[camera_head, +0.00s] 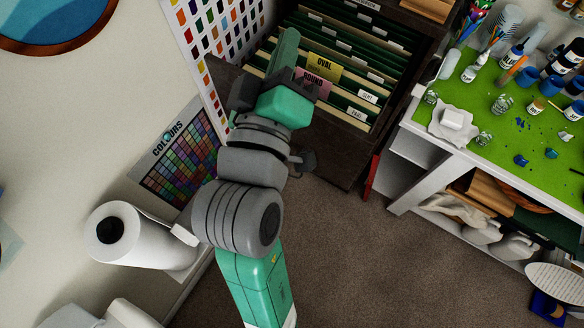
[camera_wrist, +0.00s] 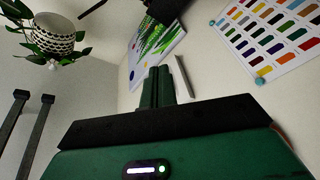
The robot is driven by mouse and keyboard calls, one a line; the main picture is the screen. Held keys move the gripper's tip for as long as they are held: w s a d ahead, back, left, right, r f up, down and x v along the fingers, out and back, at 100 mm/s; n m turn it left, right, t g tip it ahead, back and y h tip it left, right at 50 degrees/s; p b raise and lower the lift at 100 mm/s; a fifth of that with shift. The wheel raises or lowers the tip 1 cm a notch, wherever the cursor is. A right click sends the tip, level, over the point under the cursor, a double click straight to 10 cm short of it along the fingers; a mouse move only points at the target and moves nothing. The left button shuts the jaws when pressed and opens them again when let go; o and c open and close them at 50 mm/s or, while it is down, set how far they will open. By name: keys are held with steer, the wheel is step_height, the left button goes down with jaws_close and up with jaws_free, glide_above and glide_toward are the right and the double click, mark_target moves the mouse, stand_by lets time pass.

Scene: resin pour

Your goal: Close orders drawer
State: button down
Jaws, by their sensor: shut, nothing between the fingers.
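The orders drawer (camera_head: 338,152) is a dark brown file drawer that stands open at the top middle of the head view. It holds rows of green hanging files with white tabs, and yellow "OVAL" and pink "ROUND" labels. My arm reaches up across its left side, hiding part of it. In the wrist view my gripper (camera_wrist: 159,86) has its dark green fingers together with nothing between them, in front of a pale wall. The drawer is not recognisable in the wrist view. I cannot tell whether my gripper touches the drawer.
A white bench (camera_head: 425,148) with a green top, bottles and paint pots stands on the right. A paper roll (camera_head: 125,235) and a colours chart (camera_head: 180,160) are on the left. Brown carpet (camera_head: 375,265) is clear below the drawer. The wrist view shows a hanging plant (camera_wrist: 55,38).

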step_height(320, 180, down, 18)
steer(key=s+n+g+h+b, duration=0.1)
steer(key=n+g+h+b, duration=0.15)
steer(key=n, duration=0.45)
steer(key=n+g+h+b, duration=0.2)
steer(key=n+h+b, duration=0.1)
steer(key=n, duration=1.2)
glide_toward(317, 151)
steer(key=shift+t+y, duration=0.25)
steer(key=p+x, duration=0.1)
steer(key=x, duration=0.5)
steer(key=shift+w+d, duration=0.15)
steer(key=shift+d, duration=0.2)
steer(key=shift+w, duration=0.1)
